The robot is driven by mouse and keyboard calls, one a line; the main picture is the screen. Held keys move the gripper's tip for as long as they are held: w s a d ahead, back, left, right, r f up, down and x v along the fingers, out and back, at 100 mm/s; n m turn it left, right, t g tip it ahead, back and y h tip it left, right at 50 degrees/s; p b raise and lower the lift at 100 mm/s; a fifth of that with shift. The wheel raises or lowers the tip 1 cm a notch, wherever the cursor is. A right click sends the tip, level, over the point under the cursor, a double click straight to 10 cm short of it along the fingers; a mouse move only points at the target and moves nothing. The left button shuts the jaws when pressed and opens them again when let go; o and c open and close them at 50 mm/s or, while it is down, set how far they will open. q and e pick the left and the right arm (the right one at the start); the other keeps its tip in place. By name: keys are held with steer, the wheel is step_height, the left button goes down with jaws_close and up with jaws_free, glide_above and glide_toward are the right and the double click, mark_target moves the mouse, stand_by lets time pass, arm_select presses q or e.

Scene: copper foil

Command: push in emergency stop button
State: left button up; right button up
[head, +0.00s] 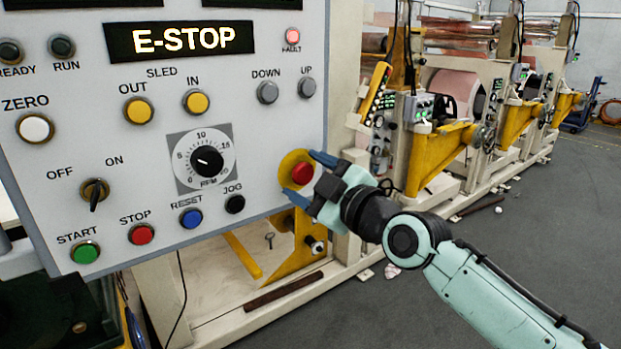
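The red emergency stop button (302,173) sits on a yellow round plate (288,163) at the lower right of the grey control panel (255,120). My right gripper (300,174) reaches it from the right. Its two blue fingertips are apart, one above and one below the button in the picture. I cannot tell whether the fingers or palm touch the button. The panel's display (180,40) reads "E-STOP", and the red FAULT light (292,34) looks lit. My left gripper is not in view.
The panel also carries a speed dial (207,161), a black JOG button (235,204), a blue RESET button (191,218) and a red STOP button (141,234). Yellow-armed machines (440,155) stand behind at right. The grey floor (560,240) at right is mostly clear.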

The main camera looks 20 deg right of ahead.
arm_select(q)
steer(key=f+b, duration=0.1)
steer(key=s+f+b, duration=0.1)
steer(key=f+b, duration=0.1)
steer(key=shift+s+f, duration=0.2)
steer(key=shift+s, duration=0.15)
arm_select(e)
steer(key=v, duration=1.3)
steer(key=shift+s, duration=0.15)
